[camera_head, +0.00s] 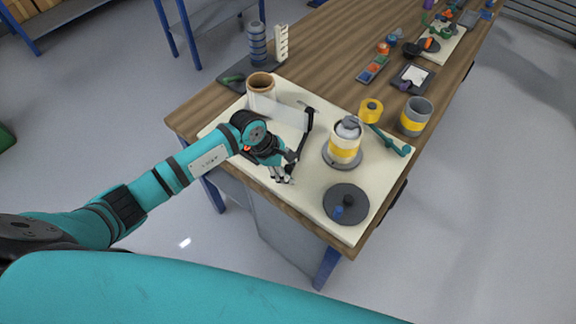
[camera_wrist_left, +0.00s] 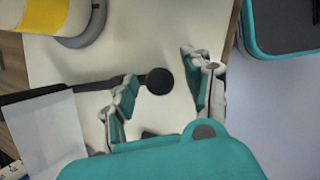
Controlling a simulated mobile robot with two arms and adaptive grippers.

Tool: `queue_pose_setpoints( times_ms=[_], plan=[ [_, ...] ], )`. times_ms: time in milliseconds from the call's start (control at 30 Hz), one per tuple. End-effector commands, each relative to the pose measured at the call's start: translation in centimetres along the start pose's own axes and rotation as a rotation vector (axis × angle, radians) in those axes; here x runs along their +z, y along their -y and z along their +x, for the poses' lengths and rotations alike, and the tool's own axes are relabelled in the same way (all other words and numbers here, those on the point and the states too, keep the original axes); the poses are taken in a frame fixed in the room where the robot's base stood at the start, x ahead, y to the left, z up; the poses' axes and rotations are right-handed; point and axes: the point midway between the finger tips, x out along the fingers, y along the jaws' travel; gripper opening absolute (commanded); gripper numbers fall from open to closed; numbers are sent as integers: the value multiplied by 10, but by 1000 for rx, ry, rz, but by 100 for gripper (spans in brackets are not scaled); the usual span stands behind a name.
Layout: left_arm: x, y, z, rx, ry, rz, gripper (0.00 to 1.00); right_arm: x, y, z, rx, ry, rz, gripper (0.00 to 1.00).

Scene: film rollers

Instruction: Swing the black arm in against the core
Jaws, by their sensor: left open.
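The black arm (camera_head: 304,137) lies over the cream board, running from near the film sheet's right end toward my left gripper (camera_head: 283,178). In the left wrist view the black arm (camera_wrist_left: 75,88) ends in a round black knob (camera_wrist_left: 160,81). The knob shows between the two spread fingers of my left gripper (camera_wrist_left: 160,68), with gaps on both sides; I cannot tell its depth. The yellow-and-white core (camera_head: 345,147) stands upright on a grey round base, right of the black arm and apart from it. The core (camera_wrist_left: 42,15) is cut off in the wrist view. My right gripper is out of view.
A film roll (camera_head: 261,91) with a translucent sheet (camera_head: 278,113) stands at the back left of the board (camera_head: 300,190). A yellow roller (camera_head: 371,110) on a teal arm (camera_head: 390,142) is behind the core. A dark disc (camera_head: 346,212) with knobs is in front.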

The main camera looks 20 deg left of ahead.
Motion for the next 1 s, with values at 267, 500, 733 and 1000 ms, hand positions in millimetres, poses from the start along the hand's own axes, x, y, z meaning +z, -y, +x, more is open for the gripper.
queue_pose_setpoints(
  times_ms=[267,500,733,1000],
  plan=[
    [0,0,2,0,0,-1,51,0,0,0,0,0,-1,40],
    [0,0,2,0,0,-1,22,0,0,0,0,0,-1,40],
    [0,0,2,0,0,-1,0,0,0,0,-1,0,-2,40],
    [0,-1,2,2,0,1,0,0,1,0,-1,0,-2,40]
  ],
)
